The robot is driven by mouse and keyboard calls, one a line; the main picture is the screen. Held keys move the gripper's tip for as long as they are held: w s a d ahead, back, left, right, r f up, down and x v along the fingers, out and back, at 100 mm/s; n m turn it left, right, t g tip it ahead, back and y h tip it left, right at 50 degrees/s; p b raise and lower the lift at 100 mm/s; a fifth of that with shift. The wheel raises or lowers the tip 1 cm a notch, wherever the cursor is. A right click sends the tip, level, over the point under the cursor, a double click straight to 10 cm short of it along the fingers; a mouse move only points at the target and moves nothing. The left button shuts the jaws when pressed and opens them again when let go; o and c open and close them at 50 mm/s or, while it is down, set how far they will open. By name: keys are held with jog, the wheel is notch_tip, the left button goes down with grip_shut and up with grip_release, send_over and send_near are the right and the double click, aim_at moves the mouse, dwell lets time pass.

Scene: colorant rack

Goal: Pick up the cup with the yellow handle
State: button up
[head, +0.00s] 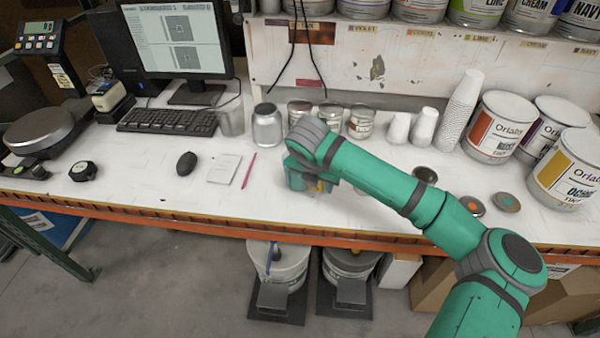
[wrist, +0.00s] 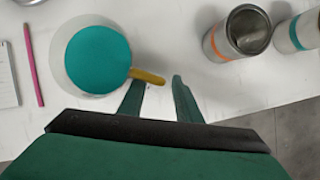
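The cup (wrist: 95,60) is at the upper left of the wrist view, seen from above, with a pale rim and a teal inside. Its yellow handle (wrist: 147,76) sticks out to the right. My gripper (wrist: 159,84) is open, its two fingers spread apart. The handle crosses just beyond the left fingertip and ends in the gap between the fingers. I cannot tell whether the left finger touches it. In the head view my wrist hides most of the cup; a small yellow patch (head: 322,186) shows beside the gripper, over the white bench.
In the wrist view an open tin with an orange band (wrist: 237,33) and one with a teal band (wrist: 300,32) stand right. In the head view a pink pencil (head: 249,170), notepad (head: 223,168) and mouse (head: 186,163) lie left. Paint cans (head: 497,125) and stacked cups (head: 460,112) stand right.

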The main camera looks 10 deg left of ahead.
grip_shut()
jog(key=shift+r, duration=0.1)
dwell(1.2)
